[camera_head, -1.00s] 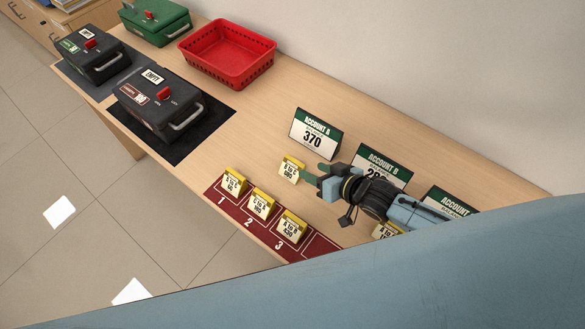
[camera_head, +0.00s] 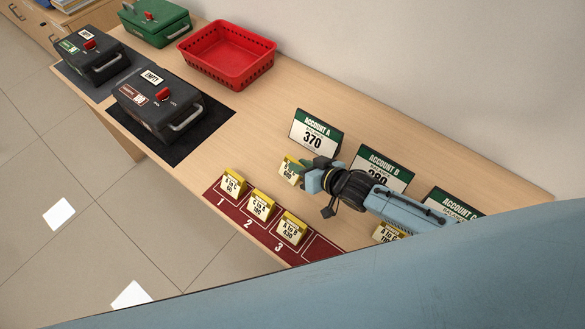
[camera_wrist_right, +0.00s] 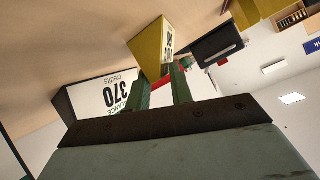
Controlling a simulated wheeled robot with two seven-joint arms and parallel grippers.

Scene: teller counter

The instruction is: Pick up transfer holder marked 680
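The yellow-topped transfer holder (camera_head: 288,168) stands on the counter in front of the Account A sign; its number is partly covered and hard to read now. My right gripper (camera_head: 304,170) is at its right side, fingers pointing left toward it. In the right wrist view the same holder (camera_wrist_right: 152,44) shows at the tips of the two green fingers (camera_wrist_right: 160,88). The fingers are apart, with a visible gap between them; whether they touch the holder I cannot tell. My left gripper is out of view.
Holders in slots 1 (camera_head: 232,184), 2 (camera_head: 261,204) and 3 (camera_head: 291,229) stand close in front. The Account A sign (camera_head: 315,133) and Account B sign (camera_head: 381,170) stand behind. Another holder (camera_head: 388,232) is under my arm. A red basket (camera_head: 228,55) and cash boxes (camera_head: 160,105) are at left.

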